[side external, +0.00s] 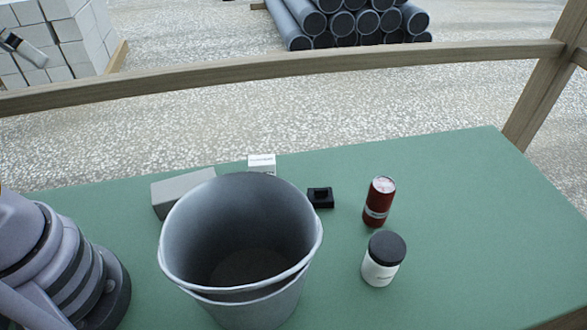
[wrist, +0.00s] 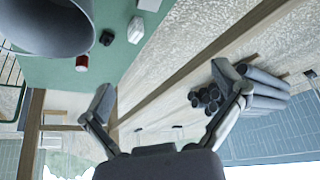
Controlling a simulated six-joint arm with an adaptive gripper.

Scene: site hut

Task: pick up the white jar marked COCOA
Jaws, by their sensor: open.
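A white jar (side external: 382,266) with a black lid stands upright on the green table (side external: 480,210), right of the bucket and in front of the red can. Its label is too small to read. I cannot make the jar out in the wrist view. My gripper (wrist: 166,88) is open and empty in the wrist view, its two fingers wide apart. It is tilted away from the table, with the yard beyond between its fingers, and is well clear of the jar.
A large grey bucket (side external: 240,235) stands left of the jar. A red can (side external: 379,202) stands just behind it. A black block (side external: 320,197), a white box (side external: 262,163) and a grey box (side external: 180,190) lie farther back. A wooden rail (side external: 300,66) runs behind. The table's right side is clear.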

